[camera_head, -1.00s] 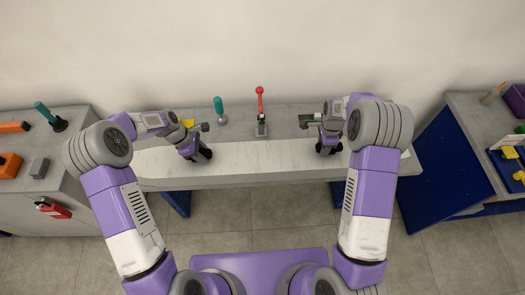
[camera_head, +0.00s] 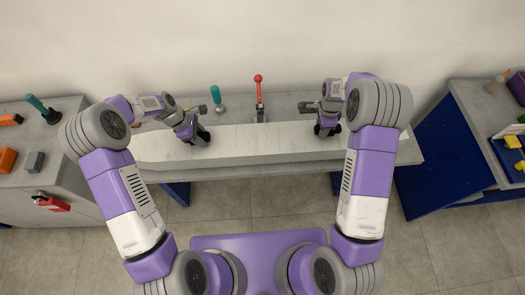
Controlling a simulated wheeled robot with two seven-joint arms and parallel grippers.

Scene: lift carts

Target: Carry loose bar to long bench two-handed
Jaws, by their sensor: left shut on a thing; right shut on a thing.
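A long pale bar (camera_head: 260,144) with a marbled top lies left to right along the long bench (camera_head: 285,175), over its top. The bench's front edge shows below the bar. I cannot tell whether the bar touches the bench top. My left gripper (camera_head: 200,136) is shut on the bar left of its middle. My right gripper (camera_head: 326,129) is shut on it right of its middle. The fingertips are partly hidden by the gripper bodies.
Behind the bar stand a red-knobbed lever clamp (camera_head: 259,98) and a teal-handled tool (camera_head: 216,98). A grey cabinet (camera_head: 60,175) with orange blocks stands at the left. A bench with blue panels (camera_head: 448,165) stands at the right. The floor in front is clear.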

